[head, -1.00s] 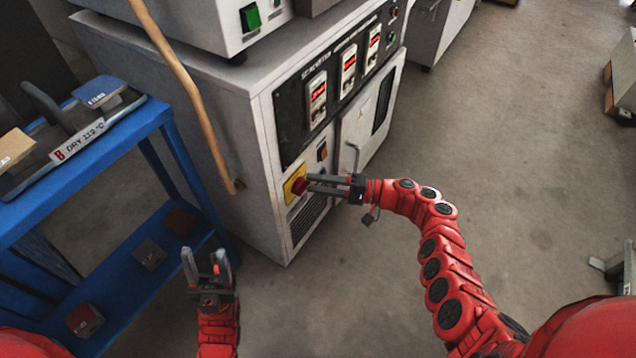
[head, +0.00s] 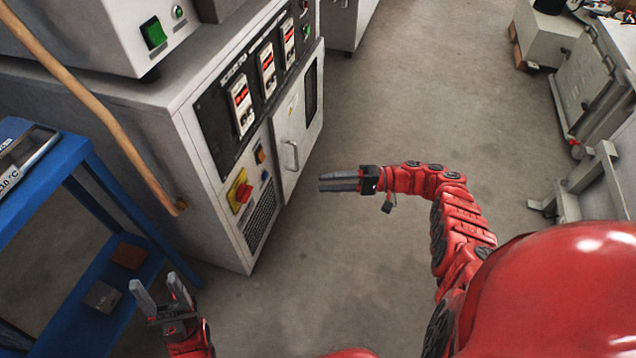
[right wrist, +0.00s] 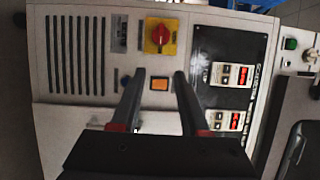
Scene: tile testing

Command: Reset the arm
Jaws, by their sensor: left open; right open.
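My right gripper (head: 340,182) is open and empty. In the head view it hangs in free air to the right of the grey cabinet (head: 215,215), its fingers pointing left toward the cabinet front. In the right wrist view the open fingers (right wrist: 158,80) face the cabinet panel, with the red rotary switch on its yellow plate (right wrist: 160,37) beyond them. The same switch shows in the head view (head: 239,192), apart from the gripper. My left gripper (head: 160,290) is open and empty at the lower left, fingers pointing up, in front of the blue shelf.
The blue shelf rack (head: 45,172) stands at the left with small blocks on its lower level. A wooden stick (head: 95,105) leans by the cabinet. A grey metal box (head: 592,85) and a stand (head: 590,190) are at the right. The floor between is clear.

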